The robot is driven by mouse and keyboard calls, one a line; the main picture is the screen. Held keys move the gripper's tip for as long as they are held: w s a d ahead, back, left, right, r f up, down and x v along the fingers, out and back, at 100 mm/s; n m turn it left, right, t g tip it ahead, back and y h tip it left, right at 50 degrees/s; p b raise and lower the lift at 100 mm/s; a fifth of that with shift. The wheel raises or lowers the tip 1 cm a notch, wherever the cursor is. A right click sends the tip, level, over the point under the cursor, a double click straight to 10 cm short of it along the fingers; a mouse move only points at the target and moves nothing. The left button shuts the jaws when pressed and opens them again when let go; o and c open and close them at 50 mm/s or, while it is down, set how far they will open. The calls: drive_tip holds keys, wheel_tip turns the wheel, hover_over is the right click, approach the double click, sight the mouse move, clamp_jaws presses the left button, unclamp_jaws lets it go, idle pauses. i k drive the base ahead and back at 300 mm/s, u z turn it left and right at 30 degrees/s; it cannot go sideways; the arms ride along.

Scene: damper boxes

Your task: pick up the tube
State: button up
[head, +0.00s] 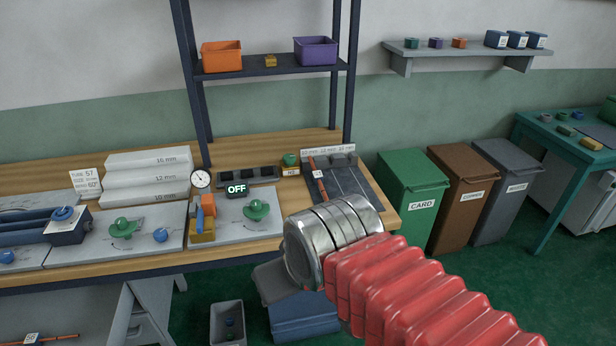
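Long dark blue round bodies (22,228) lie side by side at the left end of the bench, running into a dark blue block (68,228). They look like tubes, and their left ends are cut off by the picture's edge. A white card (87,181) behind them seems to read "TUBE 57". I cannot tell which of these is the tube. My red-sleeved arm with its metal end (335,235) reaches in from the lower right.
On the wooden bench stand white stacked blocks (148,178), a gauge (200,179), an "OFF" display (236,189), and green knobbed parts (256,210). A shelf post (343,70) rises behind. Bins (413,190) stand right; a grey bin (228,325) is below.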

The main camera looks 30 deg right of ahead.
sight(317, 176)
drive_tip(key=z, duration=0.05)
drive_tip(key=i, duration=1)
drive_tip(key=u, duration=0.05)
